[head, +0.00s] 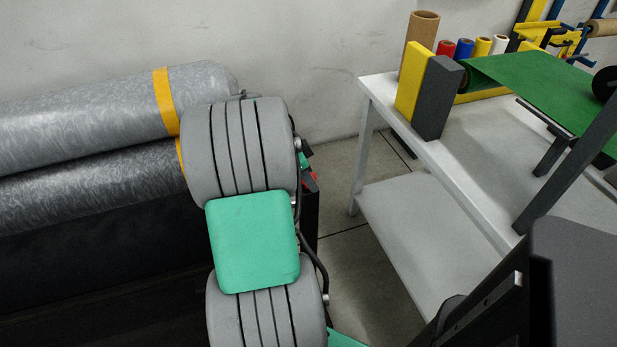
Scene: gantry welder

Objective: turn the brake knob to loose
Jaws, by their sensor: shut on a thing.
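I cannot make out the brake knob for certain in the head view. A black round part (606,84) is cut off by the right edge, beside a green sheet (535,88); I cannot tell whether it is the knob. My gripper does not show in this view. What looks like my own arm, with grey ribbed links and a green cover, fills the middle foreground and hides what lies behind it.
Two large wrapped rolls (85,115) with yellow bands lie at left. A white table (440,155) with a lower shelf (425,230) stands at right. On it are a yellow and grey block (436,98), a brown tube (419,40) and several small coloured rolls (464,50). Floor shows between.

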